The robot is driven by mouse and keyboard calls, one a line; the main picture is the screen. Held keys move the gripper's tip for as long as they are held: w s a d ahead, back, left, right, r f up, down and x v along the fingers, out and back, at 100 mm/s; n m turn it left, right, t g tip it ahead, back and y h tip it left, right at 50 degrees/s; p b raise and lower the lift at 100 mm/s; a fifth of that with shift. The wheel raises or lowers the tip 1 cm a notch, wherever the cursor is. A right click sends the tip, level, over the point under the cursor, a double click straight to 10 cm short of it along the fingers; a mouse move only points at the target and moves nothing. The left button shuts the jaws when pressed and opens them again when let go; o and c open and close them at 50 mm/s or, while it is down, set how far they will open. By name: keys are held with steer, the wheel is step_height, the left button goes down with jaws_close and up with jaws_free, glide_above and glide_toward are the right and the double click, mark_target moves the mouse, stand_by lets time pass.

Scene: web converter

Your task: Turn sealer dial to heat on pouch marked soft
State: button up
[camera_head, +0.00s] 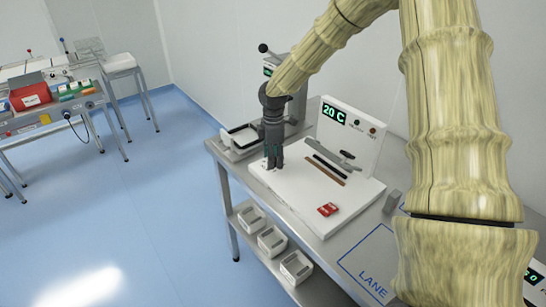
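The sealer has a white base (300,190) on a metal bench and an upright white panel (358,151) at its back. The panel carries a green display (333,114) that reads 20 C. A small dark knob (356,124) and a second small knob (373,131) sit right of the display; I cannot read their marks. My gripper (273,165) points down over the base's left corner, apart from panel and pouch. Its finger gap is unclear.
A grey tray (233,151) and a machine with a lever are left of the sealer. A blue-outlined area marked LANE (372,279) is on the bench's right. Several white bins (272,241) are on the lower shelf. My arm hides the right side.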

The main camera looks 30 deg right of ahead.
steer(key=c, duration=0.7)
steer(key=shift+m, duration=0.4)
steer(key=m+p, duration=0.2)
steer(key=m, duration=0.2)
steer(key=shift+r+m, duration=0.15)
steer(key=shift+m, duration=0.15)
steer(key=m+p, duration=0.1)
steer(key=m, duration=0.4)
steer(key=shift+w+d+p, duration=0.1)
steer(key=shift+p, duration=0.2)
steer(key=m+p, duration=0.1)
steer(key=m, duration=0.5)
steer(key=shift+m, duration=0.4)
steer(key=m+p, duration=0.1)
steer(key=m, duration=0.2)
steer(key=shift+m+p, duration=0.3)
steer(key=shift+m, duration=1.5)
